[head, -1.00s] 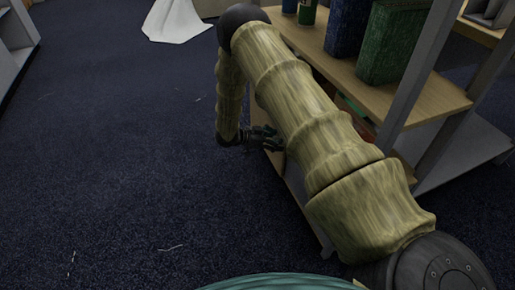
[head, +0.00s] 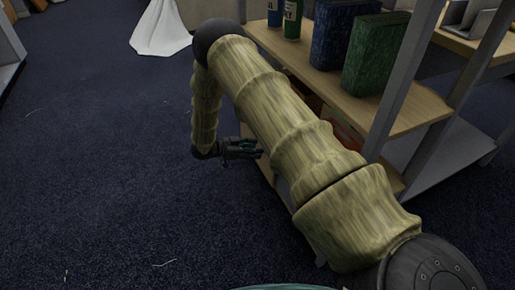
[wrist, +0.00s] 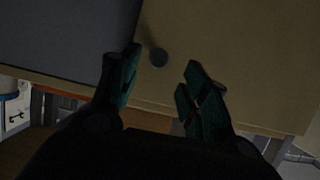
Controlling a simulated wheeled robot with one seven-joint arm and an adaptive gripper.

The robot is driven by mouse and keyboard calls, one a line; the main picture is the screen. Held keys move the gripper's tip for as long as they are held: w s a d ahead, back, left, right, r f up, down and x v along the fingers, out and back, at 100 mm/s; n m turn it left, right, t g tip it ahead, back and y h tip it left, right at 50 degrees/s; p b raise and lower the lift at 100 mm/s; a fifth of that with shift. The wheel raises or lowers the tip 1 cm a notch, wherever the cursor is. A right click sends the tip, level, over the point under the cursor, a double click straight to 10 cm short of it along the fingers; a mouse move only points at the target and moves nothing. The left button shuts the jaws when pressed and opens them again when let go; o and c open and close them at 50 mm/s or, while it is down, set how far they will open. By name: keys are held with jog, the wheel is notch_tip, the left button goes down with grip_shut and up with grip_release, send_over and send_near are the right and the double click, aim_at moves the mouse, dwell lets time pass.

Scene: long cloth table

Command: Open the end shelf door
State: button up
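The end shelf door appears as a tan panel (wrist: 235,65) filling much of the wrist view. A small dark round knob (wrist: 158,57) stands out from it and casts a shadow. My gripper (wrist: 165,88) is open, with its two greenish fingers apart and the knob beyond the gap between the tips. No contact with the knob is visible. In the head view my gripper (head: 248,149) is beside the near end of the wooden shelf unit (head: 345,95). My arm hides most of the door there.
Blue (head: 340,35) and green (head: 375,52) box-like items stand on the shelf top, with small bottles (head: 292,18) behind. Grey metal posts (head: 405,80) rise at the right. Dark carpet (head: 100,150) is open at the left. A white draped cloth (head: 160,28) lies at the back.

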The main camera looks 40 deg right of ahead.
jog(key=p+v, duration=0.2)
jog(key=v, duration=0.6)
jog(key=shift+p, duration=0.35)
dwell(0.5)
jog(key=shift+a+r, duration=0.1)
jog(key=shift+r+p, duration=0.1)
jog(key=shift+p, duration=0.2)
jog(key=shift+a, duration=0.1)
jog(key=v, duration=1.1)
jog(key=shift+a, duration=0.4)
